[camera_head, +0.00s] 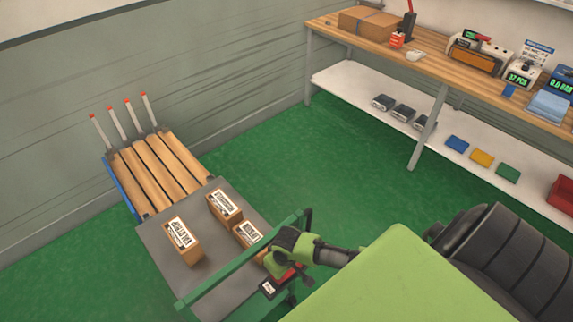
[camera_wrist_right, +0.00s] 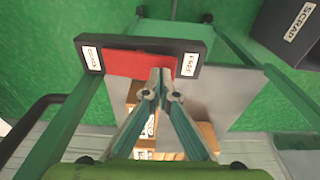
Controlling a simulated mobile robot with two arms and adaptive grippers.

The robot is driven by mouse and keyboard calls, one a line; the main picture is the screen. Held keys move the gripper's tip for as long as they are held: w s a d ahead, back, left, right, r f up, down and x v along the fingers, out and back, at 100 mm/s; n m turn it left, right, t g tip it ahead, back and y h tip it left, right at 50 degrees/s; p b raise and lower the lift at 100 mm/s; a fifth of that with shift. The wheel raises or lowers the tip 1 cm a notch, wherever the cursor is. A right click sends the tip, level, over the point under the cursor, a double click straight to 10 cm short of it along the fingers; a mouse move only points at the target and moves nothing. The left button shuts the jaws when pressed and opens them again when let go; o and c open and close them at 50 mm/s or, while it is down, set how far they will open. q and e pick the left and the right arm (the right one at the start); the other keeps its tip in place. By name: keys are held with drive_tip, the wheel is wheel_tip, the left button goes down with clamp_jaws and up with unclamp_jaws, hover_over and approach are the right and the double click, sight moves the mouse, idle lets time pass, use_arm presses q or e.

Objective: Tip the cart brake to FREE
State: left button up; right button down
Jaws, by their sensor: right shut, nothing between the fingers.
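The cart brake is a red rocker (camera_wrist_right: 135,63) in a dark housing (camera_wrist_right: 150,44) on the green cart frame. The wrist view shows a FREE label (camera_wrist_right: 190,65) at its right end and another label (camera_wrist_right: 92,58), hard to read, at its left end. My right gripper (camera_wrist_right: 160,78) is shut and empty, its tips at the rocker's near edge towards the FREE end. I cannot tell whether they touch, nor which way the rocker tilts. In the head view my right gripper (camera_head: 287,262) hangs over the housing, partly hiding the red rocker (camera_head: 289,273). My left gripper is out of view.
The cart's grey deck (camera_head: 205,285) carries cardboard boxes (camera_head: 182,240) behind the green handle bar (camera_head: 240,265). A slatted wooden rack (camera_head: 150,170) with red-tipped posts stands beyond. A SCRAP bin (camera_wrist_right: 290,35) stands near the cart. A workbench (camera_head: 420,62) lines the wall; green floor between is clear.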

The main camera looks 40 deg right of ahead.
drive_tip(key=shift+f+b, duration=0.35)
drive_tip(key=shift+f, duration=0.25)
drive_tip(key=shift+r, duration=0.1)
wheel_tip(320, 180, up, 3)
drive_tip(key=p, duration=0.3)
drive_tip(key=shift+r+p, duration=0.5)
drive_tip(key=shift+r, duration=1.45)
